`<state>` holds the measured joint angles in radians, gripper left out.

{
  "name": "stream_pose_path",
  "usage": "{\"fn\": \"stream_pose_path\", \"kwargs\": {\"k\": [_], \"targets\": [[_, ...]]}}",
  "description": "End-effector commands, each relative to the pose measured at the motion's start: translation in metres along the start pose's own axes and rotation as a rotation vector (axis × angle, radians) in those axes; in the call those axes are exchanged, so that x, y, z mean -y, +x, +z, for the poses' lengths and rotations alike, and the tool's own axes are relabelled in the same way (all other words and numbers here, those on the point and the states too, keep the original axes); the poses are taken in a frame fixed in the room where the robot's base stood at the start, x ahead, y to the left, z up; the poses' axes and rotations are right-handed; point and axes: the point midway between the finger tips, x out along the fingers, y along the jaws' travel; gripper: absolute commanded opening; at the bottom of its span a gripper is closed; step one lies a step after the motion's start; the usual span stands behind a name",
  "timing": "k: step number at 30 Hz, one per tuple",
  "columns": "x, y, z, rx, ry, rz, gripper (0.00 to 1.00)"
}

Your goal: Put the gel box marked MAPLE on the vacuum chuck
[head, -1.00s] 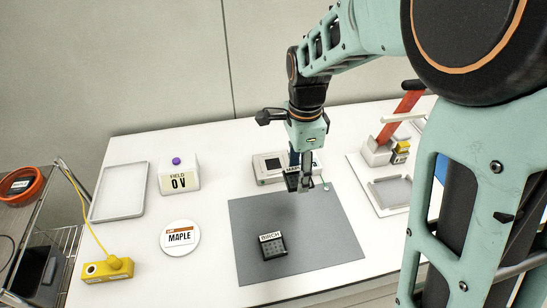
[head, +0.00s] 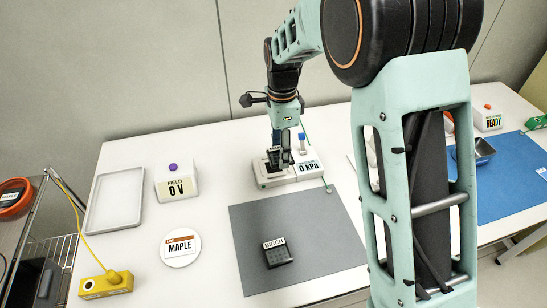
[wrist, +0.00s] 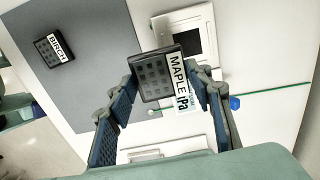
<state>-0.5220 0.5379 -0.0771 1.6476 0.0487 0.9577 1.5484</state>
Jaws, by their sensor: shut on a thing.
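My gripper (head: 281,150) is shut on a black gel box (wrist: 153,76) with a white MAPLE label, which shows clearly between the fingers (wrist: 165,108) in the wrist view. In the head view the box is small and mostly hidden by the fingers. The vacuum chuck (head: 266,178) is a white unit with a 0 kPa display at the back of the table. My gripper is over its left part.
A BIRCH gel box (head: 277,253) sits on the grey mat (head: 325,225). Left of it are a white MAPLE disc (head: 180,248), a 0 V field unit (head: 176,183), an empty tray (head: 115,200) and a yellow cabled block (head: 105,285). A blue-topped knob (head: 302,140) stands by the chuck.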

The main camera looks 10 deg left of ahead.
Motion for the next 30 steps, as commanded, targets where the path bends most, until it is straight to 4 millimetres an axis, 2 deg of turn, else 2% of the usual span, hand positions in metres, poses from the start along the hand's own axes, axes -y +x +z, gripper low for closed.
{"fn": "stream_pose_path", "kwargs": {"k": [6, 12, 19, 25, 30], "targets": [[0.030, 0.034, 0.003, 0.000, 0.000, 0.003, 0.23], [0.046, 0.052, 0.004, 0.000, 0.000, 0.001, 0.23], [0.054, 0.063, 0.005, 0.000, 0.000, 0.001, 0.23], [0.053, 0.091, 0.005, 0.000, 0.000, 0.003, 0.23], [0.054, 0.092, 0.005, 0.000, 0.000, 0.000, 0.23]]}}
